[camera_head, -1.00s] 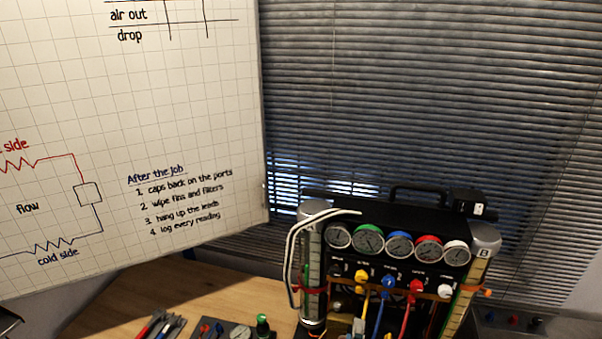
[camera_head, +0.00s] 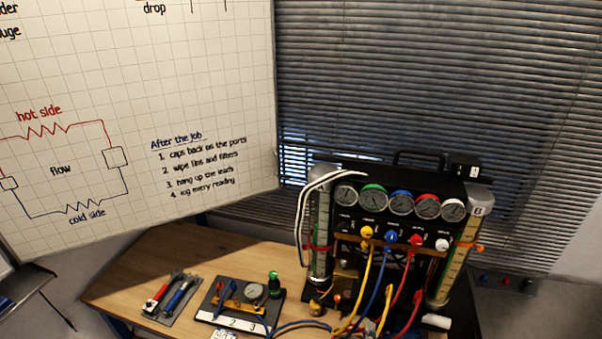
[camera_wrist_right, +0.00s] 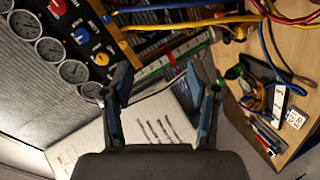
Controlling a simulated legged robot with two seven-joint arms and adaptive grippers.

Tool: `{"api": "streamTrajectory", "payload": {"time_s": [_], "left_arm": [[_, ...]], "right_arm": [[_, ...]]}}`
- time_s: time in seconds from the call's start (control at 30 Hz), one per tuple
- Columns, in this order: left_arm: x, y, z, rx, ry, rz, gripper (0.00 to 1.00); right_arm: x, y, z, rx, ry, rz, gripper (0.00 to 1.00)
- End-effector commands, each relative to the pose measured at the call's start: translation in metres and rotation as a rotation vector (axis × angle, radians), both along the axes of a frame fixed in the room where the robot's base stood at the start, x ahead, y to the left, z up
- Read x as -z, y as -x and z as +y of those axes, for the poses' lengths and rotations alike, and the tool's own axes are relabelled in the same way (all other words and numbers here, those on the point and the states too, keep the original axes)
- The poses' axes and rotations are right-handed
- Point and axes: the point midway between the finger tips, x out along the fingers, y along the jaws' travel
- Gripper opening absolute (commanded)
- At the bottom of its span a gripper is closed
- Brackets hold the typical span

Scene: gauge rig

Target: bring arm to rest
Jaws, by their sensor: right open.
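My right gripper (camera_wrist_right: 165,80) shows only in the right wrist view. Its two dark fingers are spread apart with nothing held between them. Beyond the fingers lie the gauge rig and the whiteboard, both seen at a slant. The gauge rig (camera_head: 400,180) stands on the wooden table in the head view, with a row of round gauges, coloured knobs and yellow, blue and red hoses. Neither of my arms shows in the head view, and my left gripper is in no view.
The wooden table (camera_head: 130,275) carries a tool tray (camera_head: 172,300) with red- and blue-handled tools and a small gauge board (camera_head: 238,305) left of the rig. A whiteboard (camera_head: 140,100) stands behind at left, and window blinds (camera_head: 430,80) at right. The table's left part is bare.

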Motion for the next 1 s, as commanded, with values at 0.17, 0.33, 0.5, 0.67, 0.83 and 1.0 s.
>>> {"api": "streamTrajectory", "payload": {"time_s": [0.17, 0.33, 0.5, 0.67, 0.83, 1.0], "left_arm": [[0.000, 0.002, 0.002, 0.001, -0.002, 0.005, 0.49], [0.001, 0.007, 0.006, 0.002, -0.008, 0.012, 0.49], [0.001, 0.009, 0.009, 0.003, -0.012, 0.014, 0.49], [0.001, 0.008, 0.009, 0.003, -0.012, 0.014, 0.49], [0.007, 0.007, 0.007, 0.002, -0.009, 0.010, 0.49], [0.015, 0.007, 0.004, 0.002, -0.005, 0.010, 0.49]], "right_arm": [[0.065, 0.028, -0.017, 0.054, -0.193, 0.170, 0.60], [0.131, 0.075, -0.035, 0.157, -0.423, 0.368, 0.60], [0.186, 0.138, -0.050, 0.305, -0.640, 0.568, 0.60], [0.217, 0.196, -0.060, 0.459, -0.804, 0.727, 0.60], [0.276, 0.200, -0.058, 0.507, -0.838, 0.783, 0.60], [0.351, 0.195, -0.055, 0.515, -0.828, 0.808, 0.60]]}}
